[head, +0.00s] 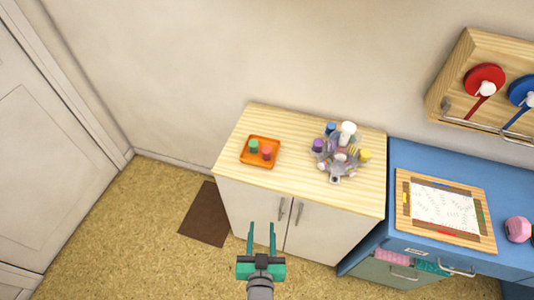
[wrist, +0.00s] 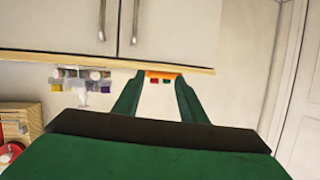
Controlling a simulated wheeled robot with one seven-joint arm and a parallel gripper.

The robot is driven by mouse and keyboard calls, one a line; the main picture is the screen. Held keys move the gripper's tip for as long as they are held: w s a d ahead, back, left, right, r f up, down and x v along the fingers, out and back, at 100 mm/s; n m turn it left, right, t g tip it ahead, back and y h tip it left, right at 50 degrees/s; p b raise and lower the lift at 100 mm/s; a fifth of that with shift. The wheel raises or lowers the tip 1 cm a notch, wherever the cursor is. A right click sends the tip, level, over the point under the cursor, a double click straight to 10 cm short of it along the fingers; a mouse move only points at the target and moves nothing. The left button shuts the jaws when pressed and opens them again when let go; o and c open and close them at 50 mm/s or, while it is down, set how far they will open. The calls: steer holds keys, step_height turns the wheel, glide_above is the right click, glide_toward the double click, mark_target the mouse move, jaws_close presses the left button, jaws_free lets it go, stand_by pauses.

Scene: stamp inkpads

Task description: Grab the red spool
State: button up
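The red spool (head: 266,153) stands in a small orange tray (head: 246,160) on the left part of a light wood cabinet top. A green spool (head: 253,146) stands beside it on the left. My gripper (head: 261,230) is open and empty, in front of the cabinet doors in the head view and apart from the spools. The wrist view looks upside down. There the orange tray (wrist: 160,74) shows small and distant between my two fingers, with tiny red and green shapes at it.
A grey animal-shaped holder (head: 336,172) with several coloured items stands to the right on the cabinet top (head: 225,165). A blue cabinet (head: 415,157) with a framed board (head: 445,206) adjoins on the right. A brown mat (head: 206,215) lies on the floor at left.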

steer(key=w+r, duration=0.3)
steer(key=w, duration=0.6)
steer(key=n, duration=0.1)
glide_toward(267, 152)
steer(key=shift+g, duration=0.4)
steer(key=x, duration=0.9)
steer(key=shift+w+r, duration=0.1)
steer(key=shift+r, duration=0.25)
steer(key=c, duration=0.8)
